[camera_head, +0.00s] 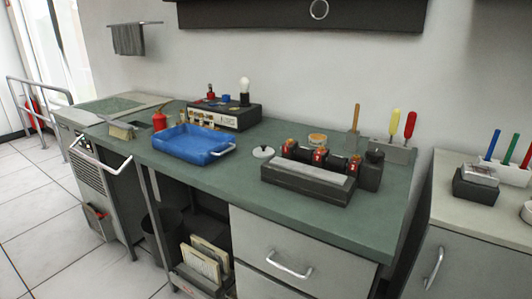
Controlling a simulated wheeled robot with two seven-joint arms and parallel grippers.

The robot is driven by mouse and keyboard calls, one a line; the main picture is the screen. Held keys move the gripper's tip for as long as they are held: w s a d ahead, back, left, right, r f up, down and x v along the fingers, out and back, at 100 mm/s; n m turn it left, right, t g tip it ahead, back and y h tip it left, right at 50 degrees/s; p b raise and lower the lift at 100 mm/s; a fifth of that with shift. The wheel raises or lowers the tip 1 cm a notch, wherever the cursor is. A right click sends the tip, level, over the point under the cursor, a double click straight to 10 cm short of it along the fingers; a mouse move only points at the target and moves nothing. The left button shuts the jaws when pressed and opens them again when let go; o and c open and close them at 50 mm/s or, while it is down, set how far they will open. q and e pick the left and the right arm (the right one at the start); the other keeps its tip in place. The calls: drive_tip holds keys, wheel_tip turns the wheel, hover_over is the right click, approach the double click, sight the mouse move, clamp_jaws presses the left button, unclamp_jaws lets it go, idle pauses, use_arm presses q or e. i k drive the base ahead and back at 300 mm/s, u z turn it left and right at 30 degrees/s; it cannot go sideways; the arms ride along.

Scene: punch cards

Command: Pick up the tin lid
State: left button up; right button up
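A small round pale lid with a dark knob-like spot (263,152) lies flat on the green countertop (210,178), left of the black device with red-topped cylinders. It looks like the tin lid. A short round tin with an orange-tan top (317,140) stands behind that device; its lower part is partly hidden. Neither of my grippers shows in the head view.
A blue tray (190,150) sits left of the lid, with a black box carrying a bulb (225,114) behind it. Counter in front of the lid is clear.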

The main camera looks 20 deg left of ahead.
sight(264, 151)
drive_tip(key=z, duration=3.6)
drive_tip(key=k, duration=2.3)
drive_tip(key=u, duration=1.75)
